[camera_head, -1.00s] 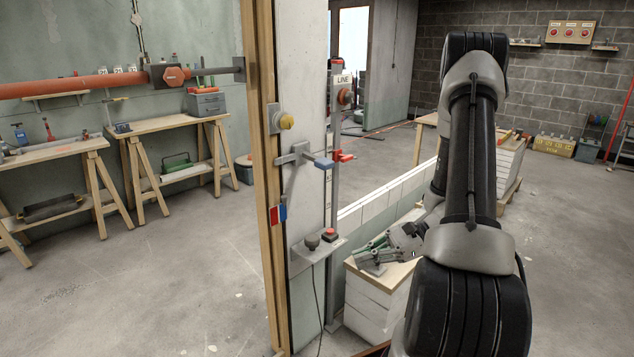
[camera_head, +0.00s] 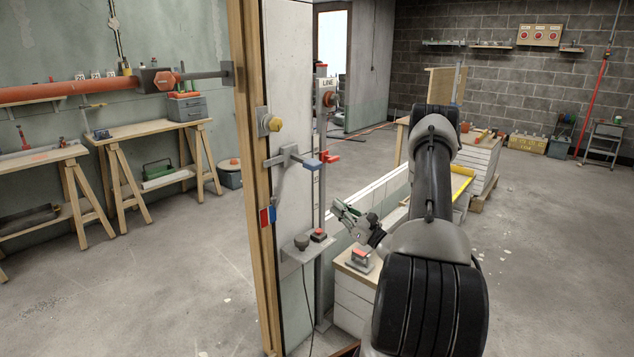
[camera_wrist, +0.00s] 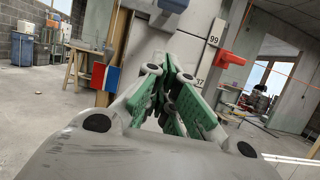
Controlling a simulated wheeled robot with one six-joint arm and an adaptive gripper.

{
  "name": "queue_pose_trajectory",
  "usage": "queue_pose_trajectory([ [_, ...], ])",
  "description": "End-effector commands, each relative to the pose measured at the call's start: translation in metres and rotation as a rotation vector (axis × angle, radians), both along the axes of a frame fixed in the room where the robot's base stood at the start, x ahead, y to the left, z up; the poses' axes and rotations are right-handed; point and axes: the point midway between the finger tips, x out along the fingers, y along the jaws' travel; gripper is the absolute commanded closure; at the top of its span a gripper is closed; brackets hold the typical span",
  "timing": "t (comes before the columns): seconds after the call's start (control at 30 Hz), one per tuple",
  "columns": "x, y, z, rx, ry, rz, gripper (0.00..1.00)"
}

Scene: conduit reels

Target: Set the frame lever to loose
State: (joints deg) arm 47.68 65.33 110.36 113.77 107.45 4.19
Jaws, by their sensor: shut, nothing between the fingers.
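A lever with a blue grip (camera_head: 306,163) sticks out to the right from a grey bracket on the wooden door frame (camera_head: 250,180). A grey bar runs down from the bracket toward a small red and blue plate (camera_head: 267,216), which also shows in the wrist view (camera_wrist: 104,76). A red handle (camera_head: 329,158) is just behind the blue grip; it shows in the wrist view (camera_wrist: 230,58). My gripper (camera_head: 340,207) is shut and empty, below and right of the blue grip and apart from it. Its green fingers (camera_wrist: 172,75) point toward the frame.
A grey shelf with a black knob and a red button (camera_head: 318,235) juts out below the levers, left of my gripper. A yellow knob (camera_head: 272,123) sits above. Open floor lies left.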

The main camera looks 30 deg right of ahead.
Motion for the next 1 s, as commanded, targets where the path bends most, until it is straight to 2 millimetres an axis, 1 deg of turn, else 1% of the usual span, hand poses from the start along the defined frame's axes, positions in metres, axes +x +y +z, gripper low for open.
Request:
queue_pose_trajectory([
  [0.13, 0.005, 0.002, 0.002, -0.001, 0.000, 0.001, 1.00],
  [0.27, 0.021, 0.009, 0.008, -0.002, -0.001, 0.003, 1.00],
  [0.63, 0.090, 0.034, 0.034, -0.002, -0.001, 0.004, 1.00],
  [0.7, 0.089, 0.032, 0.047, -0.003, -0.002, 0.000, 1.00],
  [0.8, 0.087, 0.032, 0.060, -0.002, -0.001, 0.000, 1.00],
  [0.9, 0.086, 0.032, 0.068, -0.002, 0.001, 0.001, 1.00],
  [1.0, 0.086, 0.032, 0.071, 0.000, 0.002, 0.001, 1.00],
])
